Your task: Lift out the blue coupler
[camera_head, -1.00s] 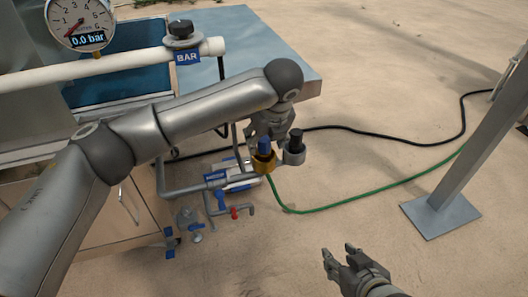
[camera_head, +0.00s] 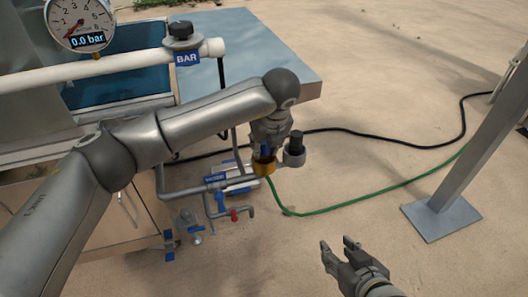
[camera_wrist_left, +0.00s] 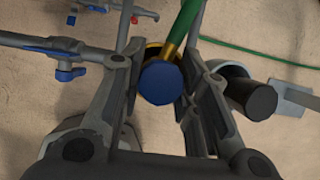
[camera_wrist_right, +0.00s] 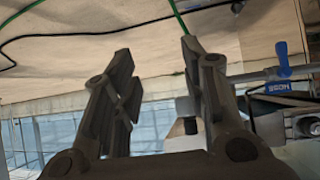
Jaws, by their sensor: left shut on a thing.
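The blue coupler (camera_head: 265,150) sits upright in a yellow socket (camera_head: 263,167) at the end of the grey pipe, partly hidden by my left gripper. In the left wrist view the coupler's round blue end (camera_wrist_left: 160,82) lies between the fingers, with a green hose (camera_wrist_left: 184,25) beside it. My left gripper (camera_head: 266,142) is shut on the coupler from above. My right gripper (camera_head: 338,247) is open and empty above the sand at the lower right; its spread fingers also show in the right wrist view (camera_wrist_right: 155,62).
A black-capped coupler (camera_head: 296,142) stands in a grey socket (camera_head: 292,160) close to the right of the yellow one. A pipe with a red valve (camera_head: 234,214) lies lower left. A metal post (camera_head: 465,140) stands at right. The bench (camera_head: 270,60) is behind.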

